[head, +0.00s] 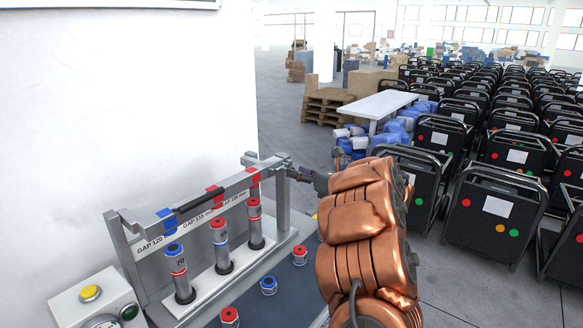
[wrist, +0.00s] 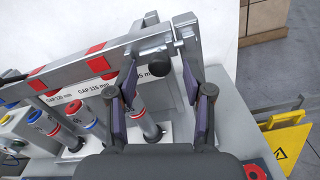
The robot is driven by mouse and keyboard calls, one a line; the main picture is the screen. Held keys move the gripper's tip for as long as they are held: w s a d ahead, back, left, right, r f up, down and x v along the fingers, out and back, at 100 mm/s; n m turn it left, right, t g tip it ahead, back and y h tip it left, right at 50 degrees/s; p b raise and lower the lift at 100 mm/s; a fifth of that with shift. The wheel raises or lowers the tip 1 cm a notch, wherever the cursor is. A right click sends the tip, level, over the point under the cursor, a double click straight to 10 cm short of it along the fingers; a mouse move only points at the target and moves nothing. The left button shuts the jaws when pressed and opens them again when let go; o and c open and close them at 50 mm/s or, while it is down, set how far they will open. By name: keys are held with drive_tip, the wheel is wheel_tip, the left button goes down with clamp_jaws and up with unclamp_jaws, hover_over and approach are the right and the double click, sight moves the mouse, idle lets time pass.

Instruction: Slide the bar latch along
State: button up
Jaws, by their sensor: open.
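The grey bar (head: 237,183) with red and blue bands runs across the top of the test stand. In the wrist view the bar (wrist: 105,62) reaches a metal latch block (wrist: 179,38) at its right end. A small dark round knob (wrist: 159,68) shows just below the bar end, between my fingers. My gripper (wrist: 158,62) is open, with one finger on each side of the knob; I cannot tell whether either touches it. In the head view my gripper (head: 296,173) is at the bar's right end, and the latch there is small and partly hidden.
Several banded cylinders (head: 220,243) stand upright under the bar. Loose short cylinders (head: 268,285) stand on the dark tray. A control box (head: 97,303) with a yellow button is at lower left. A yellow warning sign (wrist: 285,145) is at right. A white wall is behind.

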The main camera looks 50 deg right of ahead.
drive_tip(key=shift+w+a+p, duration=0.15)
drive_tip(key=shift+w+p, duration=0.3)
drive_tip(key=shift+w, duration=1.3)
drive_tip(key=shift+c, duration=0.4)
clamp_jaws()
